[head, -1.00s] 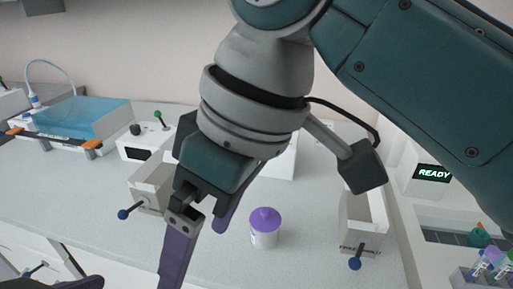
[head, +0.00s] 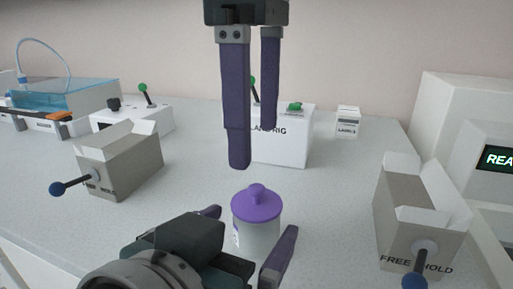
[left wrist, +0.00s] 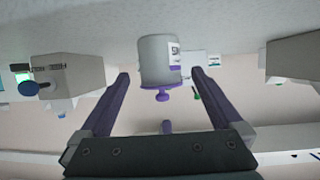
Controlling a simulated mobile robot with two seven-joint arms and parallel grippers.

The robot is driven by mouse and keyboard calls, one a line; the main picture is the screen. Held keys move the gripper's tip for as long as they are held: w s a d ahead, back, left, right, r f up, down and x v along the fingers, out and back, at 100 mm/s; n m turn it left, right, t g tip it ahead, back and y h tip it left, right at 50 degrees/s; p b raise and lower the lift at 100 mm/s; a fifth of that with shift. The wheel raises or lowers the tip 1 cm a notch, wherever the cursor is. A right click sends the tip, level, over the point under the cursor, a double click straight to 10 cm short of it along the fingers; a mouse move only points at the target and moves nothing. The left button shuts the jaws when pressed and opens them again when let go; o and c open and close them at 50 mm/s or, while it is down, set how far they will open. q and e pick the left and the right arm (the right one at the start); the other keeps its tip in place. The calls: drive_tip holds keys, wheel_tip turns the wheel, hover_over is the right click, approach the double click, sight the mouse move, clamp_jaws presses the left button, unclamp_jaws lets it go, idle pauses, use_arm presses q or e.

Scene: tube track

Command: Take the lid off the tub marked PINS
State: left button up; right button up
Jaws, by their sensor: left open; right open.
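The tub (head: 258,238) is a white jar with a purple knobbed lid (head: 257,204), upright on the bench with the lid on. In the left wrist view the tub (left wrist: 157,58) appears upside down, with its label (left wrist: 175,58) partly readable as PINS. My left gripper (head: 252,222) is open, one finger on each side of the tub, with gaps; I cannot tell whether the tub is fully between the fingertips. My right gripper (head: 254,150) is open and empty, fingers pointing down, above and apparently behind the lid.
A grey open box with a blue-knobbed lever (head: 125,165) stands left, and another marked FREE HOLD (head: 410,225) stands right. A white rig box (head: 285,140) and a small LABELS box (head: 347,122) stand behind. The bench between the tub and each grey box is clear.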

sight(249, 225)
use_arm(q)
drive_tip(key=shift+x, duration=2.25)
clamp_jaws()
